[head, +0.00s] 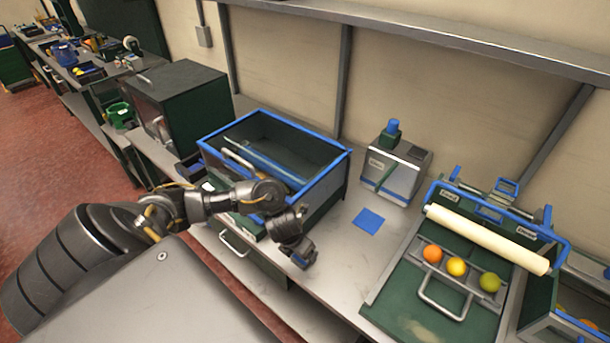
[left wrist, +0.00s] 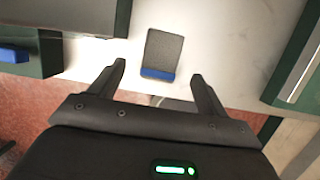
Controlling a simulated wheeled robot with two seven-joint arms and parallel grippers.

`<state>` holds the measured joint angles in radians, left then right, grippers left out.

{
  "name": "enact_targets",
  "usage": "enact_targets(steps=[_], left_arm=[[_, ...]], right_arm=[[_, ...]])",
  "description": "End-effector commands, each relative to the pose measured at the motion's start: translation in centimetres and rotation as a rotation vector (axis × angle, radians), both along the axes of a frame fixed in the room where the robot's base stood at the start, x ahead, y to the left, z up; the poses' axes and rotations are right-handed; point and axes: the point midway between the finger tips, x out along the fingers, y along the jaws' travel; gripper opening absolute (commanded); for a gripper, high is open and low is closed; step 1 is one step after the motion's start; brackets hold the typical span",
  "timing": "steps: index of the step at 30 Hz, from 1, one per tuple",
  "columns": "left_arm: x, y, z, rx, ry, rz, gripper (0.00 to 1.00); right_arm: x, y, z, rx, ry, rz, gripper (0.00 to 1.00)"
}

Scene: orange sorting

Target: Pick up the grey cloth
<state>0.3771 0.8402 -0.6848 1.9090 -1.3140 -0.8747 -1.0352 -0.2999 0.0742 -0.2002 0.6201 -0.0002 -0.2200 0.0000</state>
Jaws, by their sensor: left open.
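A grey flat rectangular piece with a blue band along its near edge, which appears to be the grey cloth (left wrist: 164,48), lies on the pale worktop in the left wrist view. It lies just beyond and between the fingertips of my left gripper (left wrist: 158,70), which is open and empty. No contact with the cloth shows. In the head view my left gripper (head: 303,254) hangs over the front part of the bench, right of the blue-rimmed bin. I cannot make out the grey cloth there; my arm and gripper may hide it. My right gripper is not in view.
A blue-rimmed dark bin (head: 322,178) stands left of the gripper. A blue square (head: 369,220) lies on the bench (head: 345,262). A grey dispenser (head: 397,172) stands behind. At right, a green board (head: 415,308) carries a roller (head: 485,239) and several fruits (head: 456,267).

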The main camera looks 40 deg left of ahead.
Motion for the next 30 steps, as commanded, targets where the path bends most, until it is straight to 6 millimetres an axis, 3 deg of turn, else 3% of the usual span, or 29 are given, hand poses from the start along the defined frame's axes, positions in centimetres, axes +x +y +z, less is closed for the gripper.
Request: enact_targets(steps=[7,17,28,30], left_arm=[[1.2,-0.1,-3.6,-0.001,0.004,0.004,0.76],[1.6,-0.1,-4.2,0.000,0.001,0.000,0.76],[1.6,-0.1,-4.2,0.001,0.001,0.000,0.31],[1.6,-0.1,-4.2,0.001,0.001,0.001,0.28]], right_arm=[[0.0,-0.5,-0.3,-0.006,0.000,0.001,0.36],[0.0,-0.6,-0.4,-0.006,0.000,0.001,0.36],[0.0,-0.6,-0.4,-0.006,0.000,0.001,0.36],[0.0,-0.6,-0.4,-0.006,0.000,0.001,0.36]])
